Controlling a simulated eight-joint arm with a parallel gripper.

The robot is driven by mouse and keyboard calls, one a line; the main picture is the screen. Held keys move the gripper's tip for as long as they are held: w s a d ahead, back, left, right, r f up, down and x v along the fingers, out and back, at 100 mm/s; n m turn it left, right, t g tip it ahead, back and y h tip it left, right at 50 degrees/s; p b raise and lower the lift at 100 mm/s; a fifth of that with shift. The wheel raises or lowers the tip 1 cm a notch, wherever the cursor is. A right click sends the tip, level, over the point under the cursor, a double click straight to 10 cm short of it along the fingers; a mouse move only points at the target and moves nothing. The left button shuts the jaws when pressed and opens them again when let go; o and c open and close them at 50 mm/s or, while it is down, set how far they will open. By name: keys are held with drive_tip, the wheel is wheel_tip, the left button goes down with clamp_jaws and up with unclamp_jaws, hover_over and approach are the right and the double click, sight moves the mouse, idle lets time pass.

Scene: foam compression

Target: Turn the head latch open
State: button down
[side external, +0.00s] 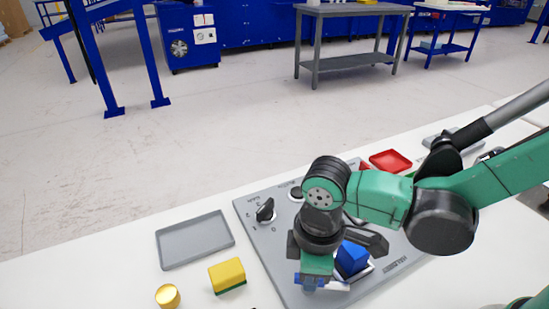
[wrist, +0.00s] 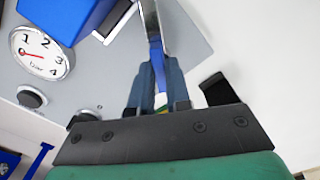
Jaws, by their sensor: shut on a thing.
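My gripper (side external: 311,284) is low at the front edge of the grey panel (side external: 262,238) in the side view. In the wrist view my gripper's fingers (wrist: 156,80) are closed around a narrow blue handle (wrist: 156,50). A grey metal bar (wrist: 150,18) runs on from this handle toward the top of the picture; this looks like the head latch. The fingers hide most of the handle, and its turn angle is hard to tell. A blue block (side external: 352,257) sits just right of my gripper and also shows in the wrist view (wrist: 68,14).
The panel carries a black selector knob (side external: 265,210) and a dial gauge (wrist: 42,54). Left of it are a grey tray (side external: 194,240), a yellow-and-green block (side external: 227,275) and a gold cylinder (side external: 167,296). A red tray (side external: 390,160) lies behind my arm.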

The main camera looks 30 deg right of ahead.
drive_tip(key=m, duration=0.5)
drive_tip(key=shift+m, duration=0.3)
drive_tip(key=m, duration=0.5)
drive_tip(key=shift+m, duration=0.3)
drive_tip(key=c, duration=0.8)
unclamp_jaws()
drive_tip(key=shift+c, duration=0.2)
drive_tip(key=shift+r, duration=2.85)
